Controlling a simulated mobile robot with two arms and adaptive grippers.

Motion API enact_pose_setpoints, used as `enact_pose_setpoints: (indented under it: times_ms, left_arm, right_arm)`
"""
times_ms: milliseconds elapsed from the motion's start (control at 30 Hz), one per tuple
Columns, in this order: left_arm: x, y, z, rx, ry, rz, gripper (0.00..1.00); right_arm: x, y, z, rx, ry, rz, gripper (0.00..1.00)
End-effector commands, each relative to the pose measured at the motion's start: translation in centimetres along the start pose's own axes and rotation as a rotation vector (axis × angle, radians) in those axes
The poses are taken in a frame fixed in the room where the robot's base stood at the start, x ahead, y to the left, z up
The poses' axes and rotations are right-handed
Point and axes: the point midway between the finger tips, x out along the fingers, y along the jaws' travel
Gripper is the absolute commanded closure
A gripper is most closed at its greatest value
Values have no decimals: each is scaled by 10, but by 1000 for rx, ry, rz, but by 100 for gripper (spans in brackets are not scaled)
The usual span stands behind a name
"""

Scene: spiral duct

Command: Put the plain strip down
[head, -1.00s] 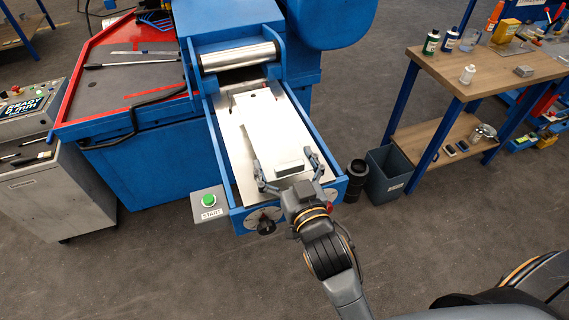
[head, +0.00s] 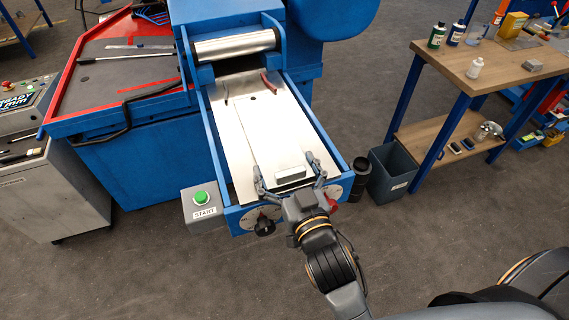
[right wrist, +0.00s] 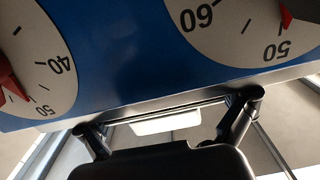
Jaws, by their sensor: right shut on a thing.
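The plain strip (head: 270,125) is a flat, pale metal sheet. It lies lengthwise over the feed bed of the blue machine (head: 236,16), below the roller (head: 234,46). My right gripper (head: 288,170) is at its near end, one finger towards each side, shut on it. A short grey block with a pale top (head: 290,174) shows between the fingers. In the right wrist view my right gripper (right wrist: 168,125) shows its two fingers beneath the blue front panel (right wrist: 125,60). Whether the strip rests fully on the bed is unclear. My left gripper is out of view.
A red-handled item (head: 268,84) is near the roller. A grey bin (head: 393,172) and wooden bench (head: 490,62) stand right. Open floor lies in front.

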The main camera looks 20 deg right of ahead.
Motion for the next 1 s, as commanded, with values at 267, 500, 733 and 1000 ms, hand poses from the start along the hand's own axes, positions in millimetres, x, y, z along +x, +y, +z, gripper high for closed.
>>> enact_pose_setpoints:
  times_ms: [267,500,733,1000]
  left_arm:
    - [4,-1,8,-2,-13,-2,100]
    - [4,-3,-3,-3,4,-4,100]
    - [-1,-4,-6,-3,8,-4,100]
    - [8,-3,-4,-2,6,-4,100]
  right_arm:
    - [0,0,8,0,-3,0,47]
    - [-1,0,12,-1,-15,0,0]
    - [-11,-1,2,0,-18,-1,0]
    - [-62,0,0,1,-11,1,0]
